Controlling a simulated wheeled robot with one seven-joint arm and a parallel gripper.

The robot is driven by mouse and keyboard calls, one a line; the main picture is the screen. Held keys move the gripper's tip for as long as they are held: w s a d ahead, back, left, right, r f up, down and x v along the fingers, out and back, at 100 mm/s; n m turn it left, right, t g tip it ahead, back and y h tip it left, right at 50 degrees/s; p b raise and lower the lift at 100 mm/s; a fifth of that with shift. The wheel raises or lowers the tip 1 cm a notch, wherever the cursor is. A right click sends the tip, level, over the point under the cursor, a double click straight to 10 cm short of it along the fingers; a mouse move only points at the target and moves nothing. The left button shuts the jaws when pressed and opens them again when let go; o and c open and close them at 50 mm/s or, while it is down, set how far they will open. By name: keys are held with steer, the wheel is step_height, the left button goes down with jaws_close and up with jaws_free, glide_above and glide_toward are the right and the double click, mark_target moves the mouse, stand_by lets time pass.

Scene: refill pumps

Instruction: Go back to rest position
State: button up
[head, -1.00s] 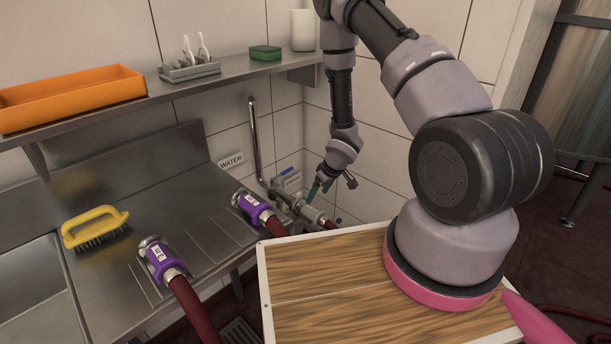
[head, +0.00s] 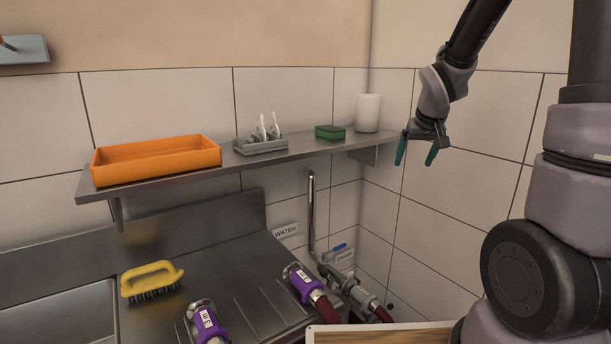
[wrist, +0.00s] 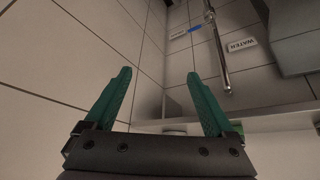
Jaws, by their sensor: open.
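My gripper (head: 416,151) hangs in the air at the upper right of the head view, right of the shelf's end and in front of the tiled corner. Its two green fingers are spread apart with nothing between them. In the wrist view my gripper (wrist: 158,100) is also open and empty, facing the tiled wall.
A metal shelf (head: 225,160) holds an orange tray (head: 157,162), a small rack, a green sponge and a white cylinder. Two purple hose couplings (head: 303,283) (head: 207,322) and a yellow brush (head: 151,279) lie on the steel counter. The wall area around my gripper is clear.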

steer(key=s+a+r+m+y, duration=0.1)
steer(key=s+a+r, duration=0.1)
steer(key=s+r, duration=0.5)
steer(key=s+a+r+m+t+y, duration=0.1)
steer(key=s+r, duration=0.6)
steer(key=s, duration=0.7)
steer(key=shift+s+a+r+m, duration=0.35)
steer(key=shift+a+m, duration=0.15)
steer(key=shift+m, duration=0.3)
